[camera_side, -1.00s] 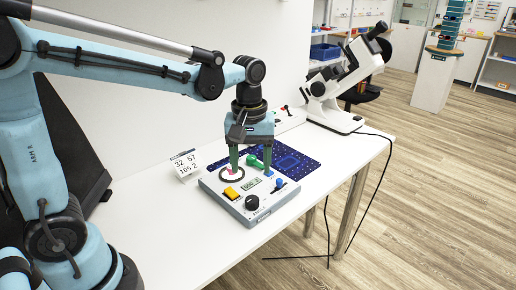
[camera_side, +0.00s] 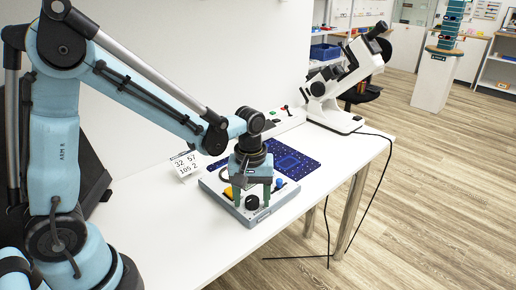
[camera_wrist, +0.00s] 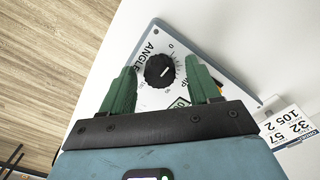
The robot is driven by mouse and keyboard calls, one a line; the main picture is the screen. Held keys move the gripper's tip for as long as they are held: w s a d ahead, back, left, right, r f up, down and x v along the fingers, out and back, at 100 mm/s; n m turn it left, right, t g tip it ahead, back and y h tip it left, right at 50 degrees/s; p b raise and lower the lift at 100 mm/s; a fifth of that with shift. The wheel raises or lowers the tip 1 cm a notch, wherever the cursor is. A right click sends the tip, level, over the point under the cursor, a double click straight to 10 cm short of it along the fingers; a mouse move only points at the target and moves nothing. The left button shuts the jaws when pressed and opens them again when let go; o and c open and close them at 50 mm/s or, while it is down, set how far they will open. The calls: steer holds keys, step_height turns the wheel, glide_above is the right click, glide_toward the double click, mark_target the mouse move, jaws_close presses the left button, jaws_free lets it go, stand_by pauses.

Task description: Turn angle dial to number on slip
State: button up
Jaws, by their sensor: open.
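The black angle dial (camera_side: 252,202) is on the near part of the light grey control box (camera_side: 262,216). In the wrist view the round dial (camera_wrist: 160,71) has a ribbed edge and a white pointer line, with "ANGLE" and a printed scale beside it. My gripper (camera_wrist: 160,66) is open, one green finger on each side of the dial; contact cannot be told. From the side, my gripper (camera_side: 252,204) is above the box and hides its display. The white number slip (camera_side: 186,164) stands behind the box, reading "32 57" and "105 2"; it also shows in the wrist view (camera_wrist: 288,126).
An orange button (camera_side: 228,192) and a blue knob (camera_side: 279,183) sit on the box near my gripper. A dark blue patterned mat (camera_side: 304,171) lies behind the box. A white instrument (camera_side: 338,88) stands at the table's far end. The near white tabletop (camera_side: 190,225) is clear.

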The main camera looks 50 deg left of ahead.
steer(key=shift+c, duration=0.3)
steer(key=c, duration=1)
steer(key=shift+m, duration=0.3)
steer(key=m, duration=0.4)
steer(key=shift+m, duration=0.3)
steer(key=m, duration=1)
steer(key=shift+m, duration=0.4)
steer(key=m, duration=0.4)
steer(key=shift+m, duration=0.4)
